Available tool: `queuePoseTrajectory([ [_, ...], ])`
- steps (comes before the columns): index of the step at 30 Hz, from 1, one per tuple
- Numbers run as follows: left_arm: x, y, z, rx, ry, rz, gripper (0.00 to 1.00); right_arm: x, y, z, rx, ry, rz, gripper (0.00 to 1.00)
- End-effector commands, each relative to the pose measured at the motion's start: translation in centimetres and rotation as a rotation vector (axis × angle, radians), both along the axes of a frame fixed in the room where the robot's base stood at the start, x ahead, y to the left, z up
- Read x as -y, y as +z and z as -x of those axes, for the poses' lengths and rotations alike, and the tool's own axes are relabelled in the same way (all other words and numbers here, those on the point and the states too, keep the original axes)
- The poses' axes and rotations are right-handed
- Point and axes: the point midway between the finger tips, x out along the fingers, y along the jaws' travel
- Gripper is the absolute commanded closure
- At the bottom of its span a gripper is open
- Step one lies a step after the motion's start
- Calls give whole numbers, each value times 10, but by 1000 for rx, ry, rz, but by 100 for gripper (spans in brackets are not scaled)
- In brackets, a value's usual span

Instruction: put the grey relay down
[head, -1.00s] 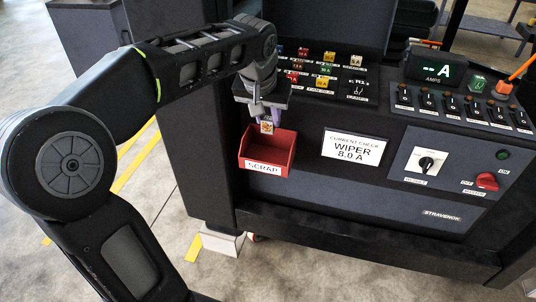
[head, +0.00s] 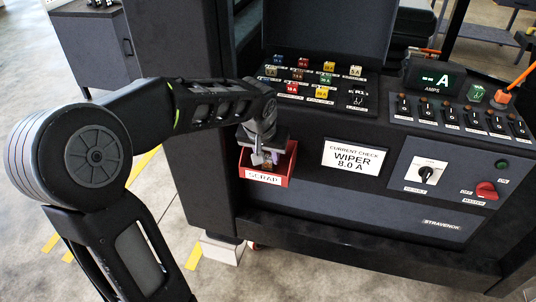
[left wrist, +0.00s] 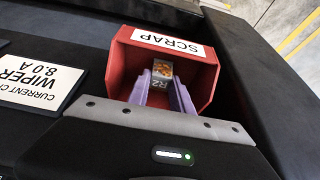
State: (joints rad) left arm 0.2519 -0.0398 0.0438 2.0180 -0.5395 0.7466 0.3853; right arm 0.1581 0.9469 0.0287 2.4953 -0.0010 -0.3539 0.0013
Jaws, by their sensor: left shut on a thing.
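The grey relay (left wrist: 160,84), marked R2 with an orange-brown patterned face, is between the purple fingers of my left gripper (left wrist: 162,78) in the left wrist view. My left gripper (head: 266,160) is shut on it. The relay and fingertips are at the red SCRAP bin (left wrist: 120,62), within its opening as seen from the wrist. In the head view the bin (head: 289,169) is partly covered by the gripper, and the relay is hardly visible. I cannot tell whether the relay touches the bin floor. My right gripper is not in view.
A white card reading WIPER 8.0 A (head: 353,158) is on the trolley front, right of the bin. Coloured fuses (head: 300,75) and relay slots lie on the panel above. Switches, a rotary knob (head: 426,174) and a red master switch (head: 486,190) are farther right.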

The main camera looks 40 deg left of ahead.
Motion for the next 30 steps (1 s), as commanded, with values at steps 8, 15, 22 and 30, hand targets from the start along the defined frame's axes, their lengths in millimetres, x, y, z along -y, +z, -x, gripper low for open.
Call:
queuePoseTrajectory([
  [8, 0, -2, 0, 1, 0, 0, 100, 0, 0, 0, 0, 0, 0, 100],
  [15, 0, -4, 0, 1, 0, 0, 65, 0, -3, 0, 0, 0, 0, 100],
  [22, 0, -4, 0, 0, 0, 0, 52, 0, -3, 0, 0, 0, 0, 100],
  [30, 0, -1, 0, 0, 0, 0, 52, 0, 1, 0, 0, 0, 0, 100],
])
